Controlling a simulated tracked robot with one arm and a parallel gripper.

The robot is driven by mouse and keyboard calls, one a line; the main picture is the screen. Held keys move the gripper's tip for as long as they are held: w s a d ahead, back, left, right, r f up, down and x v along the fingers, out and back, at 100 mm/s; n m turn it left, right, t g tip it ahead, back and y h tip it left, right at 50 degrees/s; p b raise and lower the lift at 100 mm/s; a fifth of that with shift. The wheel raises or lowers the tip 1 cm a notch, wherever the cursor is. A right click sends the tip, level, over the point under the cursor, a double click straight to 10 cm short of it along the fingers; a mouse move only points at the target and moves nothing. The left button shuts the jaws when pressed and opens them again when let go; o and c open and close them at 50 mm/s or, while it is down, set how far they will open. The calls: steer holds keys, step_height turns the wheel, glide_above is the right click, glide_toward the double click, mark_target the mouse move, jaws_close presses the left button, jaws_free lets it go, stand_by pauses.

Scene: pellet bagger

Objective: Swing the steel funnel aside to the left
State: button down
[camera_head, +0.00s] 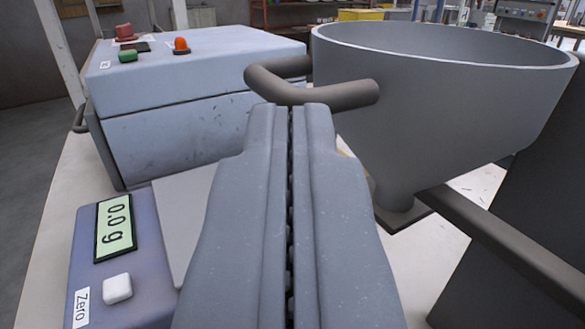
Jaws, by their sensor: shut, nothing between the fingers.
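The steel funnel (430,105) is a wide grey cone with an open top and a narrow spout, at the right of the picture. A dark bent handle (345,97) sticks out from its left side. A dark bar (500,240) runs from the spout area to the lower right. My gripper (291,108) is in the middle with its fingers closed together and nothing between them. Its fingertips lie just below the handle in the picture; I cannot tell whether they touch it.
A pale blue box machine (190,125) with red, green and orange buttons stands at the left. A scale (120,265) reading 0.0 g with a Zero button sits at the lower left. A dark panel (530,220) is at the right. Some white tabletop shows between.

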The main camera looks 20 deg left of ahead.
steer(key=shift+s+r, duration=0.1)
steer(key=shift+r, duration=0.05)
steer(key=a+f+p+v, duration=0.1)
steer(key=v, duration=1.3)
step_height(320, 180, up, 23)
steer(key=w+m+h, duration=0.1)
steer(key=m+h, duration=0.1)
steer(key=h, duration=0.6)
steer(key=s+a+r+m+g+y, duration=0.1)
steer(key=s+a+r+g+y, duration=0.1)
steer(key=s+a+r, duration=1.1)
steer(key=s+r+g, duration=0.1)
steer(key=s+r, duration=0.1)
steer(key=s, duration=0.1)
steer(key=shift+s+a+r+y, duration=0.25)
steer(key=shift+a+r+y, duration=0.05)
steer(key=shift+y, duration=0.1)
